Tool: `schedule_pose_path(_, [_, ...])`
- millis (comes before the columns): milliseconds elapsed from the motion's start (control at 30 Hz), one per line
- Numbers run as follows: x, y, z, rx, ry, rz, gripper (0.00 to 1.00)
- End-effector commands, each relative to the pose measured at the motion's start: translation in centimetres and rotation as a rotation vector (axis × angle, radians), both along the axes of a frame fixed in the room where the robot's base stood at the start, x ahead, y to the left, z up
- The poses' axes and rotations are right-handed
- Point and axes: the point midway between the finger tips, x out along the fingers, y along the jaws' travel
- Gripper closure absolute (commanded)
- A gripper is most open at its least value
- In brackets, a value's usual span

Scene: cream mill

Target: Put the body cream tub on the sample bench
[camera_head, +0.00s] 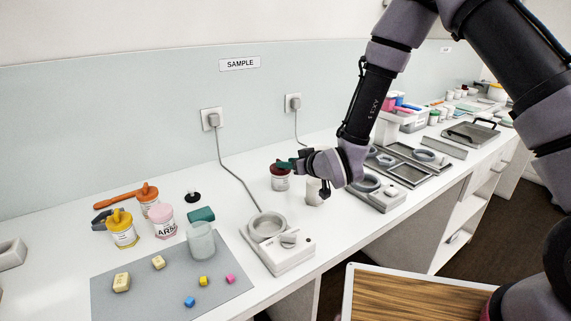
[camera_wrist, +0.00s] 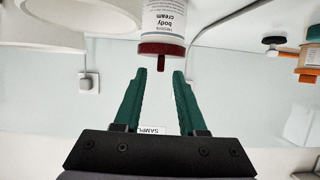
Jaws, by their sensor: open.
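The body cream tub (camera_head: 280,182) is white with a dark red lid. It stands upright on the white bench (camera_head: 240,190) below the SAMPLE sign (camera_head: 239,63). In the wrist view, which is upside down, its label reads "body cream" on the tub (camera_wrist: 165,20). My gripper (camera_head: 284,164) is at lid height, with green fingers reaching toward the tub from the right. In the wrist view my gripper (camera_wrist: 160,73) is open, and the lid's small knob shows just beyond the gap between the fingertips. I cannot tell whether a finger touches the lid.
A white container (camera_head: 313,192) stands close by under my wrist. A hotplate-like device (camera_head: 277,243) with a cord is in front. A grey mat (camera_head: 168,287) holds a glass jar (camera_head: 201,240) and small blocks. Several tubs, including a yellow-lidded one (camera_head: 122,230), stand left.

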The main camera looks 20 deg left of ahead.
Motion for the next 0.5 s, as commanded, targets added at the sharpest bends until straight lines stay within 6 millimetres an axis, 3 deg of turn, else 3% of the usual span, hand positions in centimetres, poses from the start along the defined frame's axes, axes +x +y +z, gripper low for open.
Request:
schedule_pose_path(300, [-4.1,-4.8,2.7,0.000,0.000,0.000,0.60])
schedule_pose_path(500, [-5.7,-6.6,3.7,0.001,-0.001,0.000,0.60])
